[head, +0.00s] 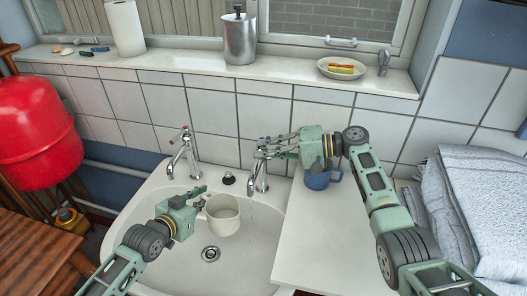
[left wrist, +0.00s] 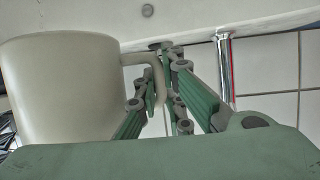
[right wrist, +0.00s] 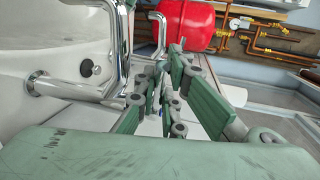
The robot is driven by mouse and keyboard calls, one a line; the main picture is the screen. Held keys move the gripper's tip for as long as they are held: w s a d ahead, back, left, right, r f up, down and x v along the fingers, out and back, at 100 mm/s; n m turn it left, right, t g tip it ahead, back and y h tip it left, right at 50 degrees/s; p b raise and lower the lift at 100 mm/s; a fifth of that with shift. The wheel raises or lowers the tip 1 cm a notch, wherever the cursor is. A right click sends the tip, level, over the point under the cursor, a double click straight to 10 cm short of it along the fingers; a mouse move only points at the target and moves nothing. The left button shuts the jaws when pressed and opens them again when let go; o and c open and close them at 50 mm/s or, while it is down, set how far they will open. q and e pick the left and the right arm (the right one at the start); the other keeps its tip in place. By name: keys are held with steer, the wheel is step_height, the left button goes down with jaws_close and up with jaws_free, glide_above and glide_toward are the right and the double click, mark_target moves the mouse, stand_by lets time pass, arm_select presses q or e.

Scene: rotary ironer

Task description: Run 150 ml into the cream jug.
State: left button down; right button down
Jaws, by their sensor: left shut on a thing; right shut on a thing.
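The cream jug (head: 222,221) is upright over the sink basin. My left gripper (head: 202,196) is shut on its handle, which also shows in the left wrist view (left wrist: 152,72). The right tap (head: 256,178) stands at the back of the sink. My right gripper (head: 268,148) is shut at the top of this tap, on its handle, which the fingers mostly hide. A faint thin streak under the spout looks like water; in the head view it lies just right of the jug. The jug's inside shows no clear water level. The left tap (head: 185,153) is free.
The white sink (head: 165,275) has a drain (head: 210,254) below the jug. A black plug (head: 228,178) sits between the taps. A blue mug (head: 318,180) stands on the drainboard (head: 330,245), close under my right gripper. Folded towels (head: 480,200) lie at the right.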

steer(key=shift+s+d+f+g, duration=0.15)
steer(key=shift+f+g, duration=0.1)
steer(key=shift+g, duration=0.15)
steer(key=c, duration=1.9)
jaws_free()
steer(key=shift+o, duration=0.3)
steer(key=shift+r, duration=0.1)
steer(key=shift+r+n, duration=0.1)
steer(key=shift+n, duration=0.2)
steer(key=w+v, duration=0.1)
steer(key=v, duration=0.6)
steer(key=shift+s+d, duration=0.3)
steer(key=shift+s, duration=0.1)
